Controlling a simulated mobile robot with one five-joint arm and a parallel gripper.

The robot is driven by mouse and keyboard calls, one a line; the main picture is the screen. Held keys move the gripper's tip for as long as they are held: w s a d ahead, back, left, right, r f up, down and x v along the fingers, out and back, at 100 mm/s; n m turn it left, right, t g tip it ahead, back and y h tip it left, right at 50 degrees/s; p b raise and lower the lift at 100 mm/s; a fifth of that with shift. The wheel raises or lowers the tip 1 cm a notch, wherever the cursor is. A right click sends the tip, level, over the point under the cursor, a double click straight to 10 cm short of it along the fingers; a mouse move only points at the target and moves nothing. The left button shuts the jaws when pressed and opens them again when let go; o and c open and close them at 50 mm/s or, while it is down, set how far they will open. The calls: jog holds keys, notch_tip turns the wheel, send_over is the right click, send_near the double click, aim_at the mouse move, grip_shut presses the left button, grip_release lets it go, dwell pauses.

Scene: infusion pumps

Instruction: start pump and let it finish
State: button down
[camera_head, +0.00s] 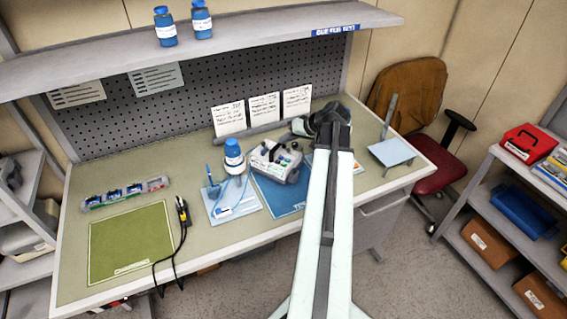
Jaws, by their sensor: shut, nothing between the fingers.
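A pale grey pump-like box (272,165) with a dark handle and small knobs or buttons on top sits on the blue mat (280,203) near the middle of the bench. A blue bottle (234,158) with a white label stands to its left, at a light board (222,213) that carries a blue-and-white piece and thin tubing. My arm reaches over the bench from the bottom. My dark gripper (302,126) is at its far end, just beyond and right of the box, shut and empty. Whether it touches the box cannot be told. Any display is too small to read.
Three written cards (264,109) stand behind the box. A green mat (131,243), a strip of small parts (126,193) and a black-and-yellow cabled tool (183,212) lie left. A small pale stand (392,152) is right. Two bottles (165,28) (201,20) stand on the overhead shelf.

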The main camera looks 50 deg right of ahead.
aim_at(286, 165)
jog(key=shift+s+f, duration=0.1)
notch_tip(286, 165, down, 9)
jog(key=b, duration=0.9)
dwell(1.6)
jog(key=shift+f+b, duration=0.25)
jog(key=shift+b, duration=0.05)
jog(key=shift+f+b, duration=0.5)
dwell(0.5)
jog(key=shift+r, duration=0.1)
jog(key=shift+r+p, duration=0.85)
jog(key=shift+p, duration=0.1)
